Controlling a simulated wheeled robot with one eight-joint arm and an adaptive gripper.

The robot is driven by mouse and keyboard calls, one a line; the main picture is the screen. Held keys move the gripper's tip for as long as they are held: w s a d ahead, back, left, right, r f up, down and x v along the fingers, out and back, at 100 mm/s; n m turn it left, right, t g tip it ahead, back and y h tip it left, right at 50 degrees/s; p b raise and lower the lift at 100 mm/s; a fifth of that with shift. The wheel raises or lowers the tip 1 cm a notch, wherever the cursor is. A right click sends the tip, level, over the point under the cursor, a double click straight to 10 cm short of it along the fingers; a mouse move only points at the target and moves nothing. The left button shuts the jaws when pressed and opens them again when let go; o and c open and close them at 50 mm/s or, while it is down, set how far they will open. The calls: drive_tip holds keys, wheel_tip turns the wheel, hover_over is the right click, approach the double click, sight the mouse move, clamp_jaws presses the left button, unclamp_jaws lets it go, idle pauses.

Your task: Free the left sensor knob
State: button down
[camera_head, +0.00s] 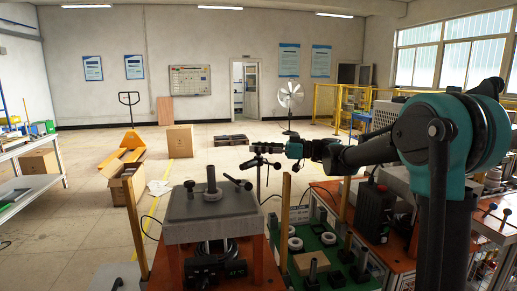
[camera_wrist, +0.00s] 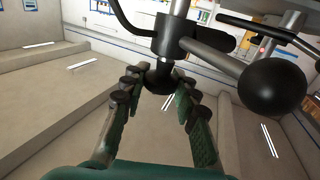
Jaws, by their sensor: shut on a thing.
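In the wrist view a black knob (camera_wrist: 159,78) sits between the tips of my gripper (camera_wrist: 157,84), below a dark cylindrical clamp (camera_wrist: 174,38) on a metal rod. A larger round black knob (camera_wrist: 272,88) on a grey bar is to the right, apart from the fingers. In the head view my gripper (camera_head: 279,149) reaches left to the top of a thin dark stand (camera_head: 258,181). The held knob is too small to make out clearly there.
A grey box (camera_head: 212,221) with upright posts stands on the orange bench in front. A green board (camera_head: 318,258) with white rings lies to its right. Thin wooden posts (camera_head: 285,204) rise nearby. Open floor lies behind and left.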

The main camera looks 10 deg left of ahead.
drive_tip(key=c, duration=1.2)
unclamp_jaws()
drive_tip(key=shift+d, duration=0.1)
drive_tip(key=d, duration=1.2)
drive_tip(key=shift+w, duration=0.4)
